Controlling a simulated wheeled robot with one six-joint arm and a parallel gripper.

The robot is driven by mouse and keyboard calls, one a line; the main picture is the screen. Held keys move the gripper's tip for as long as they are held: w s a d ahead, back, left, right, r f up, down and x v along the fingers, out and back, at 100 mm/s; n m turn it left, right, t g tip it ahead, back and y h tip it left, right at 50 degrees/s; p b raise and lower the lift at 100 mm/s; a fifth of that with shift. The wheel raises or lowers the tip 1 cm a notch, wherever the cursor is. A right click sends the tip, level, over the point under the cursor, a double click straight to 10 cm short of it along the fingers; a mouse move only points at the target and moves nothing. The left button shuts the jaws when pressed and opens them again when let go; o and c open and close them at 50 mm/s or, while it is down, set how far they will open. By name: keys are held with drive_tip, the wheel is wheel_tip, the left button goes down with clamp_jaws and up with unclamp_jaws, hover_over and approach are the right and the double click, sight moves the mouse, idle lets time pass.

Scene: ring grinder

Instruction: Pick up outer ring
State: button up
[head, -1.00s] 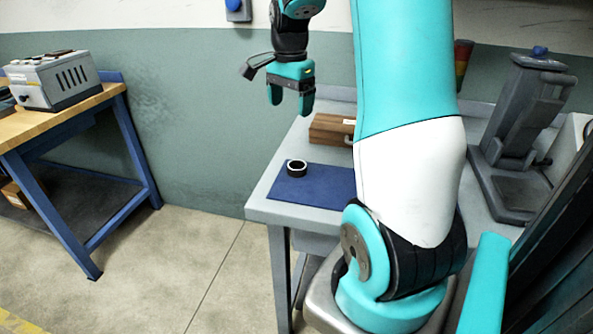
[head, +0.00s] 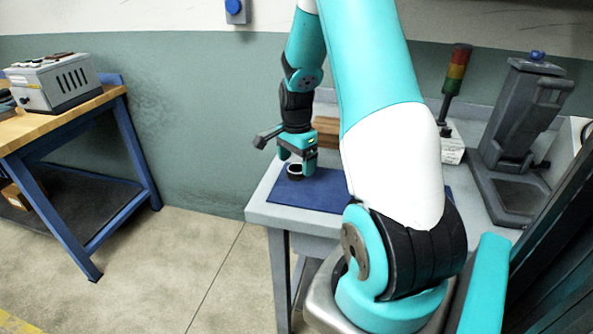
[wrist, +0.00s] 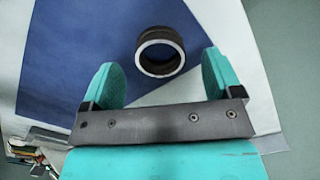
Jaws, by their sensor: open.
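The outer ring (wrist: 160,53) is a dark ring with a light rim face. It lies on the blue mat (wrist: 70,60), and in the head view the ring (head: 294,171) shows partly behind my fingers. My gripper (wrist: 160,82) is open and empty. In the head view my gripper (head: 296,163) is low over the mat at the ring. In the wrist view the ring appears just beyond the fingertips, nearer the right finger. I cannot tell whether a finger touches it.
The grey bench (head: 262,215) carries the mat, a wooden box (head: 327,130) behind my gripper, a red-and-amber signal light (head: 455,75) and a grey press-like machine (head: 520,120). A wooden-topped table (head: 50,125) with a grey device stands left. The mat right of the ring is clear.

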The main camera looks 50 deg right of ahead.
wheel_tip(320, 180, down, 2)
drive_tip(key=shift+f, duration=0.15)
drive_tip(key=c, duration=1)
drive_tip(key=shift+c, duration=0.4)
